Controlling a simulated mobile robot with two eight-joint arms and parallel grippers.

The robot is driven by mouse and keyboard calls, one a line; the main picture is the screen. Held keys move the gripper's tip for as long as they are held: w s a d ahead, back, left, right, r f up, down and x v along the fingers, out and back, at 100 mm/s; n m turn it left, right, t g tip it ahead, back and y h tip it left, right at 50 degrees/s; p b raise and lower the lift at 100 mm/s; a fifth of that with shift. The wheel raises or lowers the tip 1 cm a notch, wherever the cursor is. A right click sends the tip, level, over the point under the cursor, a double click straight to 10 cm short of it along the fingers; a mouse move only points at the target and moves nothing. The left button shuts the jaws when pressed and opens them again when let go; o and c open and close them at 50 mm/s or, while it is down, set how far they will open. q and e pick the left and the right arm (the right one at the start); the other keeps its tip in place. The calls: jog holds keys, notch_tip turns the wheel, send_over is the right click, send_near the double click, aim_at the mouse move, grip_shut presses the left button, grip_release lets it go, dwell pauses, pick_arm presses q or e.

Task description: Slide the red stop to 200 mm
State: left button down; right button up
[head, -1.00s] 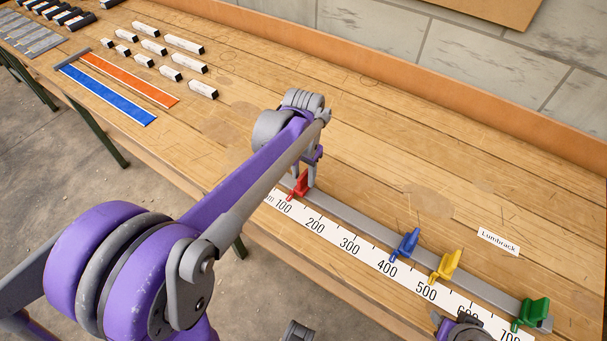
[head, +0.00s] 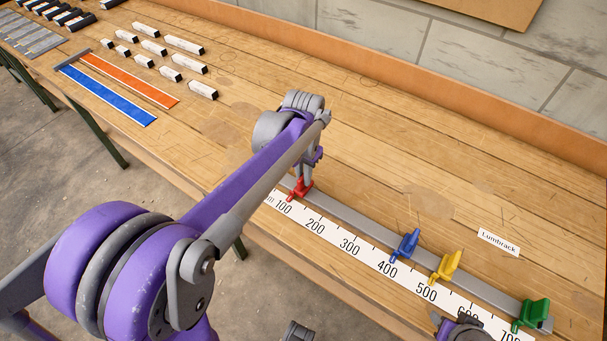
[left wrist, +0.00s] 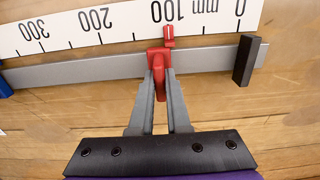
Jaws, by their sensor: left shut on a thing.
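The red stop (head: 301,188) sits on the grey rail (head: 345,213) near the low end of the white scale (head: 330,240). My left gripper (head: 303,181) is above the rail with its fingers down at the stop. In the left wrist view the two fingers (left wrist: 160,85) are shut on the red stop (left wrist: 157,62), one on each side. The stop's pointer (left wrist: 168,36) is close to the 100 mark on the scale (left wrist: 125,20), which reads upside down there. My right gripper's fingertips do not show.
A blue stop (head: 405,245), a yellow stop (head: 445,266) and a green stop (head: 532,314) sit further along the rail, from about 400 up. A dark end block (left wrist: 245,60) stands at the rail's zero end. The rail between the red and blue stops is clear.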

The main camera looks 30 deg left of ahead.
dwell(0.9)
pick_arm(q)
jog(key=d, duration=1)
jog(key=shift+s, duration=0.4)
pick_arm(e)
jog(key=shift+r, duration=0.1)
pick_arm(q)
jog(key=c, duration=0.9)
grip_release()
notch_tip(320, 180, up, 11)
jog(key=shift+f+p, duration=0.1)
jog(key=shift+p, duration=0.5)
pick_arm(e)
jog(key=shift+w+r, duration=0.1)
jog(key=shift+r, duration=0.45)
